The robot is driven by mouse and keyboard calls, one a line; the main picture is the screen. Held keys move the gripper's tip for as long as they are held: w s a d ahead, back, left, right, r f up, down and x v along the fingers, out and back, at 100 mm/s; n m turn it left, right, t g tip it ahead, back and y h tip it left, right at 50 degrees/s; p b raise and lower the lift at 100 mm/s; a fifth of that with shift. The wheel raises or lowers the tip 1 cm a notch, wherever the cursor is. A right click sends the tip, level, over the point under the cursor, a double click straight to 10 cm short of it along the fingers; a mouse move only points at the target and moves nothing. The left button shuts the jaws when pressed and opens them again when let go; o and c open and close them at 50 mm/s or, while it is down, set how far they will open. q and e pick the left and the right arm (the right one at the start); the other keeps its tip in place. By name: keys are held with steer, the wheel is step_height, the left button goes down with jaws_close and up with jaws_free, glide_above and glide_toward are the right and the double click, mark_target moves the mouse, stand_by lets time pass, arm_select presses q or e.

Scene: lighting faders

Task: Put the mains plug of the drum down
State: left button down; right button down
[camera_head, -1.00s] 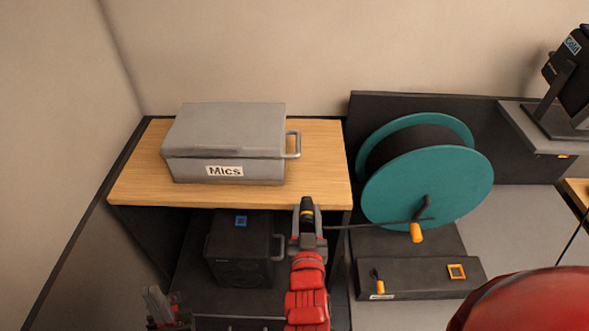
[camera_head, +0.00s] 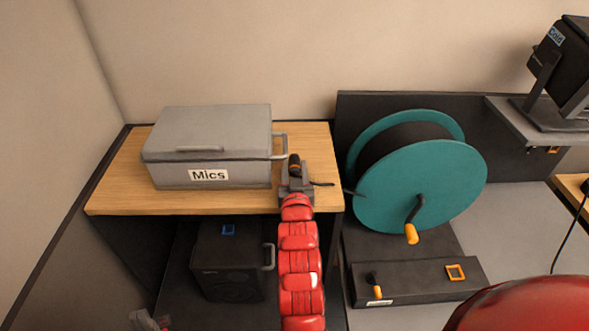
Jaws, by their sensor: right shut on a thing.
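The mains plug (camera_head: 294,164), black with an orange band, is in my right gripper (camera_head: 296,178), which is shut on it. The gripper is over the right part of the wooden shelf top, beside the handle of the grey "Mics" case. Whether the plug touches the wood I cannot tell. The teal cable drum (camera_head: 420,190) stands to the right, with a black core and an orange-handled crank. Short dark cable pieces show between gripper and drum. My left gripper (camera_head: 148,321) is low at the bottom edge, mostly cut off; its jaws are unclear.
The grey "Mics" case (camera_head: 210,150) takes up much of the wooden top (camera_head: 125,202). A black speaker box (camera_head: 228,262) is on the shelf below. A black panel with an orange-handled lever (camera_head: 420,279) lies before the drum. A black lamp (camera_head: 560,70) stands at far right.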

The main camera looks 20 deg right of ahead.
steer(key=shift+w+f+p, duration=0.25)
steer(key=shift+f+p, duration=0.15)
steer(key=shift+f, duration=0.25)
steer(key=shift+s, duration=0.15)
steer(key=shift+f+b, duration=0.35)
steer(key=shift+c, duration=2.1)
jaws_free()
steer(key=shift+r, duration=0.15)
